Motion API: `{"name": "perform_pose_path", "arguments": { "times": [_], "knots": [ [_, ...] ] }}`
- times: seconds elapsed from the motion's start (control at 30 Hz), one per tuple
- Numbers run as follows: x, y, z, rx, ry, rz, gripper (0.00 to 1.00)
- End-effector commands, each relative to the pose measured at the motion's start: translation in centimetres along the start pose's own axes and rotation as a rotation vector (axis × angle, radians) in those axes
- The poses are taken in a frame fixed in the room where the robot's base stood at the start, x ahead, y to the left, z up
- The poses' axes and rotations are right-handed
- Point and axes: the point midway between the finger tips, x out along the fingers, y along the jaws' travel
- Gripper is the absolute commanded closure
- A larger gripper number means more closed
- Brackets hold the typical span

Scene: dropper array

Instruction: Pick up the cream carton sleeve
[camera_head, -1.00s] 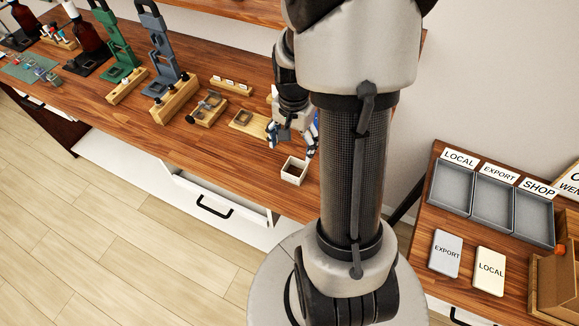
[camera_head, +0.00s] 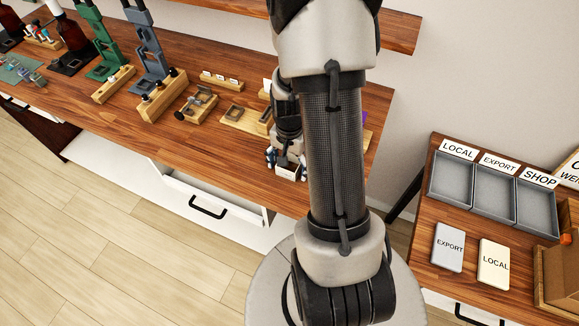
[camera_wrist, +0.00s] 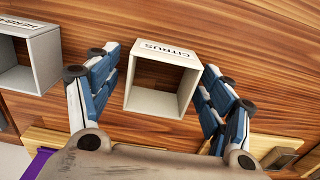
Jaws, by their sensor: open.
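The cream carton sleeve (camera_wrist: 163,85) is an open, square box with a CITRUS label on its upper edge. It stands on the wooden bench between the two fingers of my gripper (camera_wrist: 160,62) in the wrist view. My gripper is open, with a blue-and-white finger on each side and a visible gap to the sleeve. In the head view the sleeve (camera_head: 288,173) is near the bench's front edge, partly covered by my gripper (camera_head: 285,160) just over it.
A greyish sleeve (camera_wrist: 30,65) with a partly cut-off HERBA label stands left in the wrist view. A wooden stand (camera_head: 240,119) and presses are further left on the bench. An open drawer (camera_head: 212,193) is below. Trays (camera_head: 488,190) stand on the right table.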

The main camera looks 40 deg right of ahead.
Motion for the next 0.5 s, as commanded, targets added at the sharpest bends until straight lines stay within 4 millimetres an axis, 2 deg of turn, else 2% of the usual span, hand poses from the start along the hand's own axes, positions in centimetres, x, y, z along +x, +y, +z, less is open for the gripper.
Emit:
{"name": "perform_pose_path", "arguments": {
  "times": [0.13,0.5],
  "knots": [
    [-0.14,-0.03,-0.03,0.000,0.001,-0.001,0.26],
    [-0.15,-0.02,-0.02,0.000,0.001,0.000,0.51]
  ]
}}
